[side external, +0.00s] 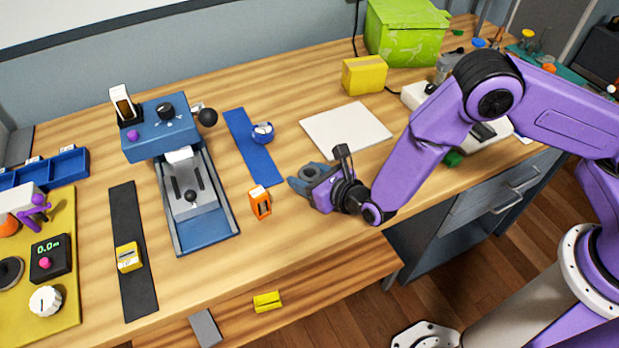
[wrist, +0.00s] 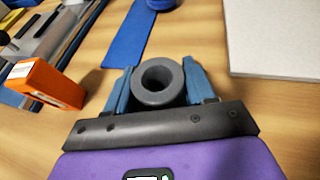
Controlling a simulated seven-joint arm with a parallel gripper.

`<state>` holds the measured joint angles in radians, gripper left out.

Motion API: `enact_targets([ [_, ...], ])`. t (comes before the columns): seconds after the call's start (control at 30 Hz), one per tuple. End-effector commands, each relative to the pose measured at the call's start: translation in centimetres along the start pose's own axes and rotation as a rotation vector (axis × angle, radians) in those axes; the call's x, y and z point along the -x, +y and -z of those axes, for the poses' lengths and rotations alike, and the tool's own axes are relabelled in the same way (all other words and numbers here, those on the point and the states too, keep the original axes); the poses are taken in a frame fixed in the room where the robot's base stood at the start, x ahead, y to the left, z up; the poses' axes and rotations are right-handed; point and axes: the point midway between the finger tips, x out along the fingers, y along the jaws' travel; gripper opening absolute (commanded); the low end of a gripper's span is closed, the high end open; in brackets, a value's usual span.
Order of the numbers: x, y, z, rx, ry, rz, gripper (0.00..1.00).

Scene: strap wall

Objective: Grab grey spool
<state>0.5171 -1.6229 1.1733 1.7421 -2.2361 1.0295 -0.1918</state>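The grey spool (wrist: 145,95) is a thick dark grey ring with a round hole. In the wrist view it lies between the two blue fingers of my gripper (wrist: 160,82), with no clear gap on either side. Whether the fingers press on it I cannot tell. In the side view my gripper (side external: 308,179) is low over the bench near its front edge. The spool (side external: 313,169) shows there only in part between the fingers. Whether it rests on the wood is unclear.
An orange tape-like block (side external: 260,203) stands close by on the left. A blue strap (side external: 252,150) with a blue roll (side external: 262,132) lies behind it. A white board (side external: 347,130) lies behind my gripper. A blue-grey machine (side external: 187,180) stands further left.

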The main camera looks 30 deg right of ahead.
Motion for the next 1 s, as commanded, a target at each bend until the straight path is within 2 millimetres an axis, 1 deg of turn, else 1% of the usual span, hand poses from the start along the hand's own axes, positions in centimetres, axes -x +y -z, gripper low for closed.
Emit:
enact_targets([
  [0.3,0.0,0.0,0.0,0.000,-0.001,0.000,0.24],
  [0.47,0.2,0.0,-0.4,0.000,-0.001,0.000,0.24],
  [0.63,0.7,0.0,-1.7,-0.002,-0.003,0.000,0.24],
  [0.73,1.2,0.0,-3.1,-0.004,-0.004,0.001,0.24],
  [0.87,3.9,-0.6,-4.4,0.000,-0.002,-0.001,0.24],
  [1.0,6.9,-1.2,-6.1,0.000,-0.003,-0.003,0.24],
])
